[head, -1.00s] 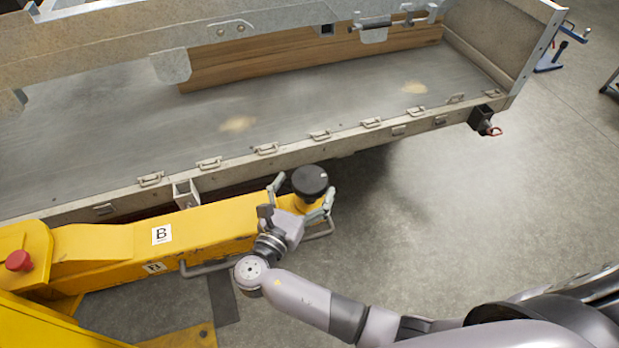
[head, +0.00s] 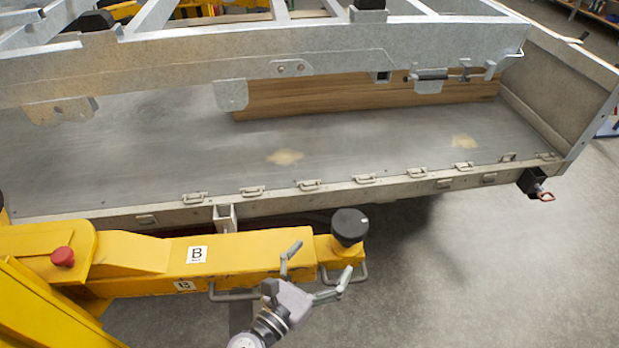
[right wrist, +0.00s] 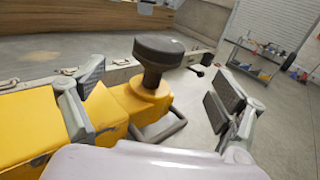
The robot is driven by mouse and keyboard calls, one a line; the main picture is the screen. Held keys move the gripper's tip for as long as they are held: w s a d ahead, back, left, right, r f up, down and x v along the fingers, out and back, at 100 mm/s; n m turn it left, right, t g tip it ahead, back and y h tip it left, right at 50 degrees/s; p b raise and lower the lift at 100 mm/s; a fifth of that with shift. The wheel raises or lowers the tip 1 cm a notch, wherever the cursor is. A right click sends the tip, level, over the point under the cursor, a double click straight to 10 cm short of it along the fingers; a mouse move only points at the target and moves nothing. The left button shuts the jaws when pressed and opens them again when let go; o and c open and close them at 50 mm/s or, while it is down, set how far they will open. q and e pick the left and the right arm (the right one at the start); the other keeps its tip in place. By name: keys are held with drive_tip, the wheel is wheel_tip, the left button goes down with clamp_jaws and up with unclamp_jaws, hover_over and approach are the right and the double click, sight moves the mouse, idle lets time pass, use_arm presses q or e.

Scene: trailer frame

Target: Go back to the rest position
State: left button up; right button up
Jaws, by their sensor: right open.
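My right gripper (head: 318,270) is open and empty in the head view, just in front of the end of the yellow lift arm (head: 240,252). The black round pad (head: 349,226) stands on the tip of that arm, beyond the fingers and apart from them. In the right wrist view, my right gripper's fingers (right wrist: 155,105) are spread wide to either side, with the black pad (right wrist: 158,50) on its post between and beyond them. My left gripper is in neither view.
The grey trailer frame (head: 240,72) and its flat bed (head: 370,135) lie beyond the yellow arm. A red knob (head: 62,256) sits on the yellow lift at left. A metal handle bar runs along the arm's near side. The concrete floor (head: 480,270) at right is clear.

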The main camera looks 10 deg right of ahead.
drive_tip(key=s+d+f+m+g+y, duration=0.5)
drive_tip(key=s+d+f+m+g, duration=0.35)
drive_tip(key=d+f+m, duration=0.3)
drive_tip(key=s+d+r+m+g+y, duration=0.15)
drive_tip(key=s+r+m+y, duration=0.5)
drive_tip(key=m, duration=0.75)
wheel_tip(320, 180, down, 26)
drive_tip(key=s+f+g, duration=0.1)
drive_tip(key=s, duration=0.1)
drive_tip(key=s+d+f, duration=0.1)
drive_tip(key=s+f, duration=0.7)
drive_tip(key=s+d+f+g, duration=0.1)
drive_tip(key=s+d+f, duration=0.1)
drive_tip(key=s+f, duration=0.7)
drive_tip(key=shift+s+d, duration=0.2)
drive_tip(key=shift+d, duration=0.1)
